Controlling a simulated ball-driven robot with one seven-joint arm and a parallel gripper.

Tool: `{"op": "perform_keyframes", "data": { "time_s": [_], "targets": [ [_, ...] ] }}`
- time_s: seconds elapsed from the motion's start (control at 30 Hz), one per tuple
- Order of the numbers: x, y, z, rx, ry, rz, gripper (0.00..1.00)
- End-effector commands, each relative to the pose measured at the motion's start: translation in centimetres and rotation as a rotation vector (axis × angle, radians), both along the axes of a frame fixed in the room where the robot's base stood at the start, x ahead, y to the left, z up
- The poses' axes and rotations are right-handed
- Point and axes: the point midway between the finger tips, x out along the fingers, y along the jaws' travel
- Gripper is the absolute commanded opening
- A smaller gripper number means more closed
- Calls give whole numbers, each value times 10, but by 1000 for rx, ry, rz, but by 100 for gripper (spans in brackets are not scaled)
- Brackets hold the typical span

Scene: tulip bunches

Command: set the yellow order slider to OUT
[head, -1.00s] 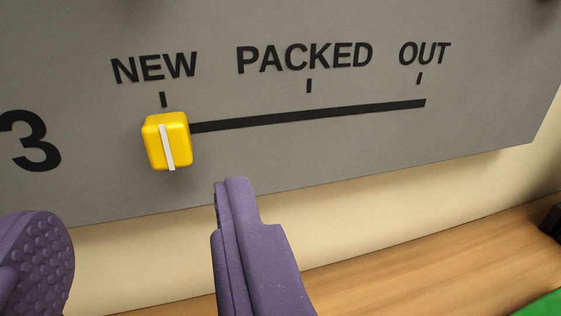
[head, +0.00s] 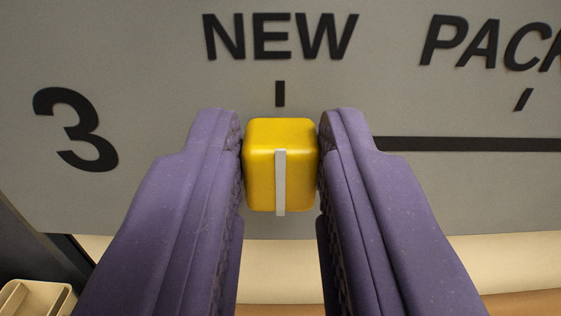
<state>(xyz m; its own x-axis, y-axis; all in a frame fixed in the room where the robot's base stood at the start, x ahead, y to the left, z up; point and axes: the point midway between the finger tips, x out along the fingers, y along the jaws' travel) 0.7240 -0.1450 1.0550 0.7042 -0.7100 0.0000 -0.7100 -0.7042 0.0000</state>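The yellow order slider (head: 262,170) is a rounded block with a white stripe. It sits directly below the NEW tick mark, at the left end of its dark slot (head: 470,144). My gripper (head: 281,140) has one purple finger on each side of the yellow slider. Both textured pads appear to touch its sides, with no clear gap. The NEW label (head: 280,37) is above, and part of the PACKED label (head: 490,42) shows at the upper right. The OUT label and the slot's right end are out of view.
The grey panel (head: 165,60) carries a large 3 (head: 75,128) to the left of the slider. A cream wall strip and a wooden surface (head: 525,303) lie below. A beige container (head: 35,300) is at the lower left. The slot to the right looks clear.

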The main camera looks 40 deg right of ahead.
Motion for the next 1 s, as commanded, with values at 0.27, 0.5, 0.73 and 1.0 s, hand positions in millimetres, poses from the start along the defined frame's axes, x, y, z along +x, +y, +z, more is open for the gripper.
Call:
{"op": "perform_keyframes", "data": {
  "time_s": [0.27,0.5,0.73,1.0],
  "targets": [
    [-2,-1,0,1,1,0,0],
    [-26,-25,-2,-1,4,-3,0],
    [-69,-68,-3,0,4,-4,0],
    [-110,-109,-3,1,3,-2,0]
  ]
}}
